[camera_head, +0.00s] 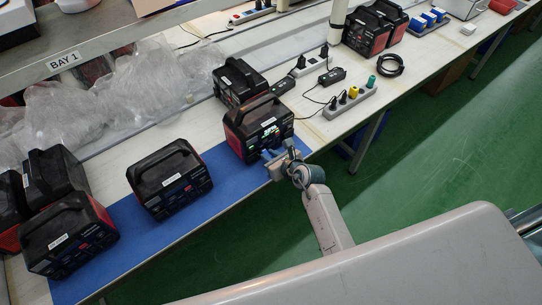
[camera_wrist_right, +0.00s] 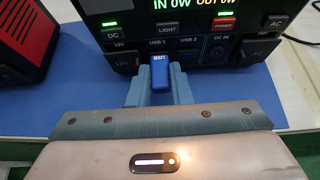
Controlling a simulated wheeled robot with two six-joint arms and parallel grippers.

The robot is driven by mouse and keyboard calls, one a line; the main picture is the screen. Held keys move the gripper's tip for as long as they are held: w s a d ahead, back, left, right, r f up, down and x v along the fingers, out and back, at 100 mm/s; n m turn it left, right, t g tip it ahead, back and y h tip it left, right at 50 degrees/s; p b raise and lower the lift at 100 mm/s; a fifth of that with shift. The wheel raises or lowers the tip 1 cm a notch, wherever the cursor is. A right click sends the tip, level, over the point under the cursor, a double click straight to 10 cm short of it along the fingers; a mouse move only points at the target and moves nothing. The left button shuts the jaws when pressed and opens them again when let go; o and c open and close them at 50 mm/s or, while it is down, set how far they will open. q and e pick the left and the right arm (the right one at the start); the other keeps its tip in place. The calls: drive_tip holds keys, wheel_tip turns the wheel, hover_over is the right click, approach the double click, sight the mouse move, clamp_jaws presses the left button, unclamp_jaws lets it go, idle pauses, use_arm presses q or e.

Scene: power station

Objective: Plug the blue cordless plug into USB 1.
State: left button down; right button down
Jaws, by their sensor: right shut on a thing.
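The blue cordless plug (camera_wrist_right: 159,73), marked USB, is held between the two fingers of my right gripper (camera_wrist_right: 158,90). My right gripper (camera_head: 275,157) is shut on it at the front face of a lit black and red power station (camera_head: 247,130). In the right wrist view this power station (camera_wrist_right: 219,32) shows USB 1 and USB 2 labels. The plug lies right below the USB 1 label (camera_wrist_right: 157,42) and hides that port. I cannot tell whether its tip is in the port or just in front of it. My left gripper is not in view.
A blue mat (camera_head: 205,200) lies along the bench edge under the power stations. Another power station (camera_head: 170,181) stands to the left. A grey power strip (camera_head: 345,106) with plugs lies to the right. Bubble wrap (camera_head: 130,85) lies behind. The green floor in front is clear.

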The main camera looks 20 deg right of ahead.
drive_tip(key=c, duration=1.2)
unclamp_jaws()
drive_tip(key=shift+c, duration=0.2)
drive_tip(key=shift+s, duration=0.1)
drive_tip(key=b+v, duration=0.2)
drive_tip(key=v, duration=0.8)
drive_tip(key=shift+s+d+r, duration=0.15)
drive_tip(key=shift+s+r, duration=0.05)
